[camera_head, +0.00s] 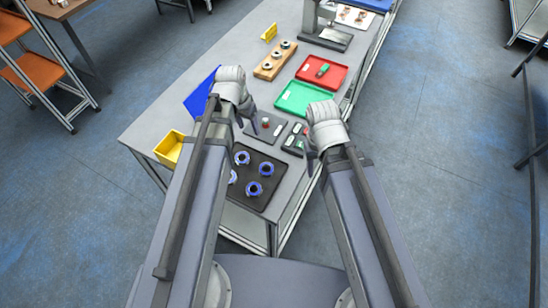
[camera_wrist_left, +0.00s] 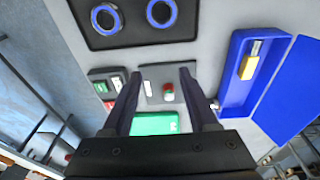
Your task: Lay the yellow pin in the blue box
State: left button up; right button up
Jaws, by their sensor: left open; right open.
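The blue box (camera_wrist_left: 228,90) stands open at the right of the left wrist view, its lid (camera_wrist_left: 288,90) folded out to the right. A yellow piece with a silver end, which looks like the yellow pin (camera_wrist_left: 248,66), lies inside it. In the head view a blue panel of the box (camera_head: 200,97) shows beside my left arm; the inside is hidden. My left gripper (camera_head: 245,113) is open and empty, to the right of the box in the head view; its parted fingers (camera_wrist_left: 159,82) also show in the wrist view. My right gripper (camera_head: 309,145) is open, further right.
A grey plate with a red and green piece (camera_wrist_left: 168,92) lies beyond my left fingers. A black tray (camera_head: 258,203) holds blue rings. A yellow bin (camera_head: 168,148) stands at the table's left edge. Green (camera_head: 300,101) and red (camera_head: 335,72) trays and a wooden block (camera_head: 272,66) lie farther back.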

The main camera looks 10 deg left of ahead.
pick_arm(q)
jog(key=s+d+g+y, duration=0.1)
jog(key=s+d+y, duration=0.1)
jog(key=s+d, duration=0.9)
jog(key=shift+s+g, duration=0.4)
jog(key=shift+s, duration=0.3)
jog(key=shift+f, duration=0.1)
notch_tip(320, 180, down, 4)
jog(key=b, duration=0.4)
jog(key=shift+f, duration=0.2)
jog(key=shift+r, duration=0.2)
